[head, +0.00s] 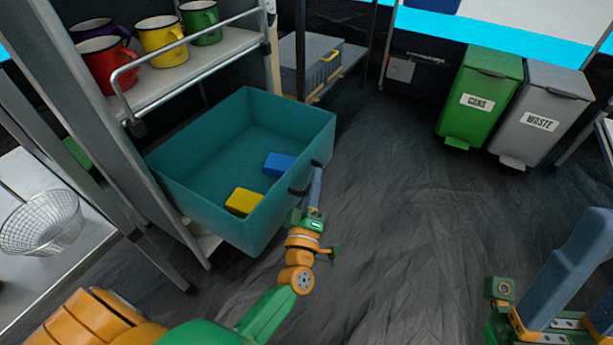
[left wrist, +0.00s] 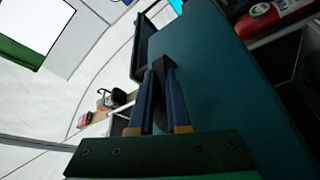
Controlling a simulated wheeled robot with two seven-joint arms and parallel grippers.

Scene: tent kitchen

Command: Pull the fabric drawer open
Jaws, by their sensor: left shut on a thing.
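The teal fabric drawer (head: 200,199) stands well out from the shelf unit, its inside open to view. Its dark handle (head: 298,190) is on the front panel. My left gripper (head: 314,178) is shut on this handle at the front of the drawer. In the left wrist view the blue fingers (left wrist: 160,75) close on the dark handle, beside the teal front panel (left wrist: 215,75). My right gripper (head: 575,270) is at the lower right, away from the drawer. It is partly cut off, and its finger gap is unclear.
A yellow block (head: 243,201) and a blue block (head: 279,164) lie in the drawer. Mugs (head: 160,42) stand on the shelf above, behind a metal rail. A green bin (head: 482,95) and a grey bin (head: 540,112) stand at the back right. The dark floor between is clear.

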